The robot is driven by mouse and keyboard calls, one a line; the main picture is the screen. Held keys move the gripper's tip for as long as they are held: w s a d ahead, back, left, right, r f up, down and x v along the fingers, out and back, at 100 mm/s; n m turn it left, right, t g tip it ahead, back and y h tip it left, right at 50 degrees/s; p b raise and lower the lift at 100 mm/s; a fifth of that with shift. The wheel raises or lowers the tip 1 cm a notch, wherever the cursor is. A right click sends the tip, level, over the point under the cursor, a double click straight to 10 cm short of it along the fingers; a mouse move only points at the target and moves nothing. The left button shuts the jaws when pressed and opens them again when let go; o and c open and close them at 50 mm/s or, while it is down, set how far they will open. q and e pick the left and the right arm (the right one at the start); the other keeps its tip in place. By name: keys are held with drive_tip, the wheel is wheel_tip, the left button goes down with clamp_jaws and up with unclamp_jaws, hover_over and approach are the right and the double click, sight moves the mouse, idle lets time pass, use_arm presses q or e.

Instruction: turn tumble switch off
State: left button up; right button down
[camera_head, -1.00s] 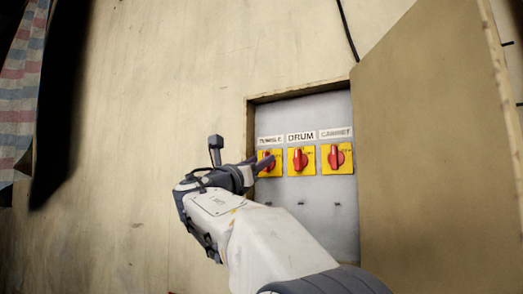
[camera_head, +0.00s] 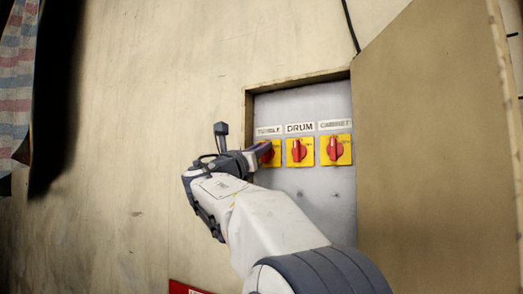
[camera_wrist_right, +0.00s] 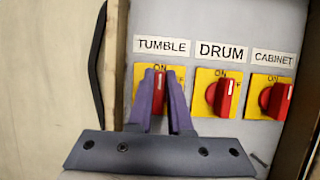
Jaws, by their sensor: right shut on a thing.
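The tumble switch (camera_head: 268,153) is a red rotary knob on a yellow plate under the TUMBLE label, at the left of a row in a wall recess. It also shows in the right wrist view (camera_wrist_right: 158,104), between the fingers, under the word ON. My right gripper (camera_head: 260,156) reaches in from the left of the recess. In the right wrist view its two dark fingers (camera_wrist_right: 166,84) are shut on the knob, one on each side. The fingers hide much of the knob and its plate. My left gripper is not in view.
The red DRUM knob (camera_head: 298,150) and CABINET knob (camera_head: 335,149) stand close to the right on yellow plates. An open wooden door (camera_head: 430,140) borders the recess on the right. The wooden frame (camera_head: 247,115) edges it on the left.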

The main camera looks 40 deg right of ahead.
drive_tip(key=shift+w+d+f+m+g, duration=0.15)
drive_tip(key=shift+f+m+g, duration=0.2)
drive_tip(key=shift+f, duration=0.2)
drive_tip(key=m+g+p, duration=0.1)
drive_tip(key=m+g, duration=0.1)
drive_tip(key=m, duration=0.4)
drive_tip(key=m+g+y+p, duration=0.1)
drive_tip(key=m+g, duration=0.2)
drive_tip(key=m, duration=0.3)
drive_tip(key=m+g+p, duration=0.1)
drive_tip(key=m+g, duration=0.1)
drive_tip(key=m, duration=0.5)
drive_tip(key=shift+s+g+y, duration=0.3)
drive_tip(key=shift+g+y, duration=0.05)
drive_tip(key=shift+y, duration=0.05)
drive_tip(key=shift+m+y+p, duration=0.5)
drive_tip(key=shift+m+p, duration=0.1)
drive_tip(key=shift+m, duration=0.65)
